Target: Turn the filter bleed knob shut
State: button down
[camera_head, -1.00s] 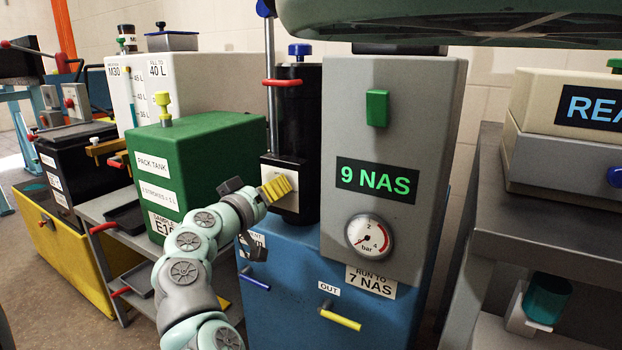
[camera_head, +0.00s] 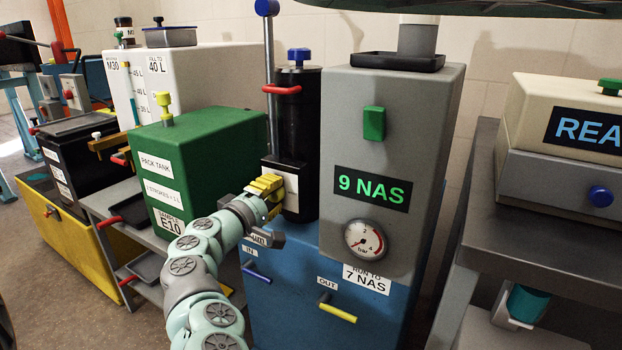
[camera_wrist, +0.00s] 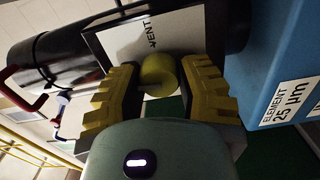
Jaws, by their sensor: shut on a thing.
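The bleed knob is a round yellow knob (camera_wrist: 158,75) in front of a pale plate (camera_wrist: 160,32) whose partly visible label seems to read VENT. My gripper (camera_wrist: 160,88) has its yellow ribbed fingers on both sides of the knob and is shut on it in the wrist view. In the head view my gripper (camera_head: 268,187) is at the front of the black filter housing (camera_head: 300,120), where its fingers hide the knob. The housing also shows in the wrist view (camera_wrist: 60,55).
The green pack tank (camera_head: 205,150) stands close left of my arm. The grey 9 NAS panel (camera_head: 385,110) stands to the right, above the blue body (camera_head: 300,295). A red handle (camera_head: 281,89) juts from the housing. Blue (camera_head: 257,272) and yellow (camera_head: 338,313) levers stick out below.

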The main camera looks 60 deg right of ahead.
jog(key=shift+f+n, duration=0.1)
jog(key=shift+n, duration=0.5)
jog(key=c, duration=0.6)
grip_release()
jog(key=shift+w, duration=0.1)
jog(key=shift+o, duration=0.2)
jog(key=s+a, duration=0.1)
jog(key=a, duration=1.1)
jog(key=shift+p, duration=0.3)
